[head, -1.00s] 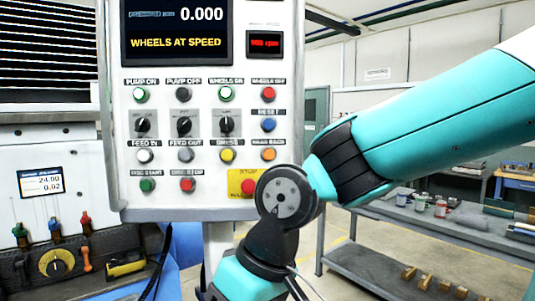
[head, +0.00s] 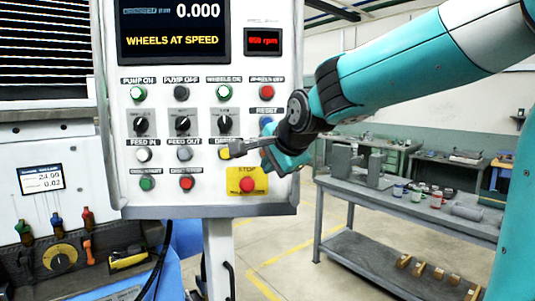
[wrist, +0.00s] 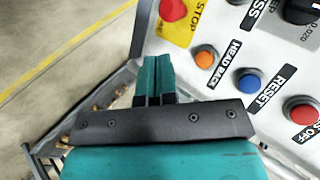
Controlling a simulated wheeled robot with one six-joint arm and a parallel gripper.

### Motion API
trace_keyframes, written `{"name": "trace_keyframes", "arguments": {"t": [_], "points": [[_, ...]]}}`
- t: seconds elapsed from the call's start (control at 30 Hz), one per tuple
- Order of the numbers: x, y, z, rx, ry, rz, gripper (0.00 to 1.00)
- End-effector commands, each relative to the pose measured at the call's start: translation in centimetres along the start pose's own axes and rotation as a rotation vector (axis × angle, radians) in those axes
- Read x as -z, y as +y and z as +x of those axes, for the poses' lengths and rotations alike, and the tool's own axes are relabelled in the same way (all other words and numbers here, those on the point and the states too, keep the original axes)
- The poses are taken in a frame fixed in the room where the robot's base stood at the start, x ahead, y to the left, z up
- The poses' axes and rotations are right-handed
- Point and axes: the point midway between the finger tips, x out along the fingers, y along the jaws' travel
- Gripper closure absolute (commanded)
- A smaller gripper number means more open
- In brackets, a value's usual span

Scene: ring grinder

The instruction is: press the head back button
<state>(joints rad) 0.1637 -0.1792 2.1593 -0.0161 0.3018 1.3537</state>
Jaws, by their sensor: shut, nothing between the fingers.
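The head back button is an orange round button (wrist: 204,59) on the control panel, beside its HEAD BACK label (wrist: 223,63) in the wrist view. In the head view my gripper and wrist cover its place. My gripper (wrist: 154,75) is shut and empty, its teal fingers together. In the wrist view the fingertips are to the left of the orange button, over the panel's edge, and do not appear to cover it. In the head view my gripper (head: 236,149) is in front of the panel's lower right; its distance from the surface cannot be told.
The blue reset button (wrist: 247,82) and red wheels off button (wrist: 301,110) are close by. The red stop button (head: 247,184) sits on a yellow plate below. The panel screen (head: 175,30) reads WHEELS AT SPEED. A grey workbench (head: 400,205) stands to the right.

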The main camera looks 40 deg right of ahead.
Motion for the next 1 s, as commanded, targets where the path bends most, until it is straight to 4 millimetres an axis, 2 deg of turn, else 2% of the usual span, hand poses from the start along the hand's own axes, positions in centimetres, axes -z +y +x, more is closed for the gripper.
{"name": "trace_keyframes", "arguments": {"t": [0.23, 0.7, 1.0], "points": [[0.7, -0.8, 0.9, -0.003, -0.002, -0.002, 1.00], [3.8, -3.9, 5.2, -0.002, -0.002, -0.002, 1.00], [4.4, -4.5, 6.2, -0.001, -0.002, -0.003, 1.00]]}}
